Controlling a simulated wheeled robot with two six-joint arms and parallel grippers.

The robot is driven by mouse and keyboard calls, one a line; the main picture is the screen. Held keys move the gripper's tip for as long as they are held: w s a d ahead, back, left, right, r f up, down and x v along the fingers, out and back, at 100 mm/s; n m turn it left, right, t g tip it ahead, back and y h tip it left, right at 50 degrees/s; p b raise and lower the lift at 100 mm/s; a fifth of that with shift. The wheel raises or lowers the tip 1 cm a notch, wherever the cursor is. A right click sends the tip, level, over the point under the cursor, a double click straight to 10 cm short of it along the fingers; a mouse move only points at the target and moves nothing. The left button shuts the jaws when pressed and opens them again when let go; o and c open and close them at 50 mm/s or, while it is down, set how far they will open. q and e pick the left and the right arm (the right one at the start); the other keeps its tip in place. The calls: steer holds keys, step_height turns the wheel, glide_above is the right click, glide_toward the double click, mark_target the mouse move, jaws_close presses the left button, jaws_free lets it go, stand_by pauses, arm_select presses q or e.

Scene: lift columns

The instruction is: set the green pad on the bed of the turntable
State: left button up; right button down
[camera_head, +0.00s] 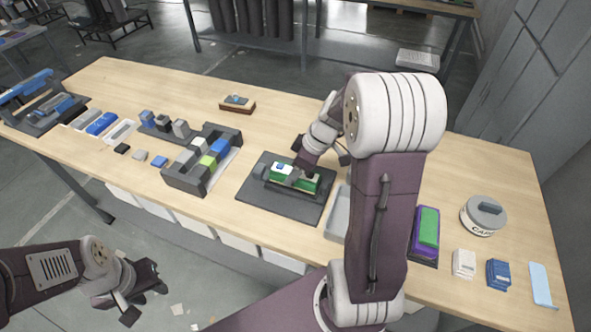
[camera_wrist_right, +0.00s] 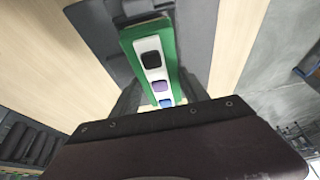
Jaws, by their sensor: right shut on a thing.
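The green pad (camera_head: 310,185) is a long green block. In the right wrist view (camera_wrist_right: 133,38) it carries a white strip with black, purple and blue squares. My right gripper (camera_head: 299,173) is shut across it, with a finger on each long side. The pad is at the dark grey turntable (camera_head: 260,205), a square plate with a raised bed in the middle. The gripper hides part of the pad, and I cannot tell whether it rests on the bed or hangs just above. My left gripper (camera_head: 140,294) is open and empty, low in front of the table.
Left of the turntable stands a dark rack (camera_head: 190,178) with grey, green and blue blocks. Right are a grey tray (camera_head: 339,222), a green-and-purple stack (camera_head: 428,226), a round lidded tin (camera_head: 482,216) and small card stacks. A brown box (camera_head: 237,105) lies behind. My right arm hides part of the table.

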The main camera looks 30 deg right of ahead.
steer(key=shift+f+b, duration=0.25)
steer(key=shift+b, duration=0.2)
steer(key=shift+c, duration=2.4)
jaws_free()
steer(key=o, duration=0.3)
steer(key=shift+r, duration=0.15)
steer(key=shift+r+p, duration=2.6)
steer(key=shift+r, duration=0.85)
